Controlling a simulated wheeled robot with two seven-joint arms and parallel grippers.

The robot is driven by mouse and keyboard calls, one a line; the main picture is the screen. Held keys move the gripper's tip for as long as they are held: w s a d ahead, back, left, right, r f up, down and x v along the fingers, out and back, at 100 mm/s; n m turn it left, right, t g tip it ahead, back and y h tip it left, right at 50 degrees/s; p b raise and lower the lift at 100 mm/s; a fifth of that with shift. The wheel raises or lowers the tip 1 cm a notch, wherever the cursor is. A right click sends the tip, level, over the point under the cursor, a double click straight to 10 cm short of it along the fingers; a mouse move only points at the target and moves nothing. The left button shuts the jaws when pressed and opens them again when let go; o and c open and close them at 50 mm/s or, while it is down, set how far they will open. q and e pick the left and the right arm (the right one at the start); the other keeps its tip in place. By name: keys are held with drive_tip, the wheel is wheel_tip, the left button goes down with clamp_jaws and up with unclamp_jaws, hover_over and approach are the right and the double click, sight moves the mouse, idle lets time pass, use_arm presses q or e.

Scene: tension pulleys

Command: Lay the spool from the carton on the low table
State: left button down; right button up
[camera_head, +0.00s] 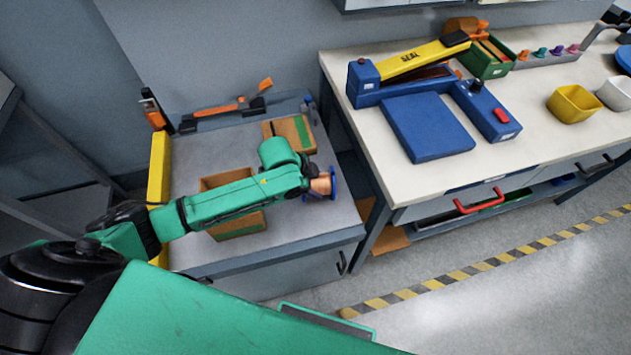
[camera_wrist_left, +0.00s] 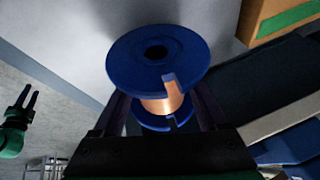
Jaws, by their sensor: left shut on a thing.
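The spool (camera_head: 333,184) has blue flanges and copper-coloured wire. My left gripper (camera_head: 309,184) is shut on it, to the right of the open carton (camera_head: 240,230), over the right part of the low grey table (camera_head: 300,228). In the left wrist view the spool (camera_wrist_left: 155,58) sits between the two dark fingers, one flange towards the camera. I cannot tell whether it touches the table top. My arm covers part of the open carton, and its inside is mostly hidden. My right gripper (camera_wrist_left: 24,108) shows at the left of the wrist view, its fingers apart and empty.
A second carton with green tape (camera_head: 295,132) stands at the back of the low table. A yellow bar (camera_head: 159,190) runs along its left edge. The higher workbench (camera_head: 410,180) with a blue sealer (camera_head: 428,126) is to the right. The table's front right area is clear.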

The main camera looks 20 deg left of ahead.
use_arm(q)
drive_tip(key=shift+r, duration=0.1)
unclamp_jaws()
drive_tip(key=v, duration=1.2)
drive_tip(key=shift+p, duration=0.35)
drive_tip(key=shift+d, duration=0.1)
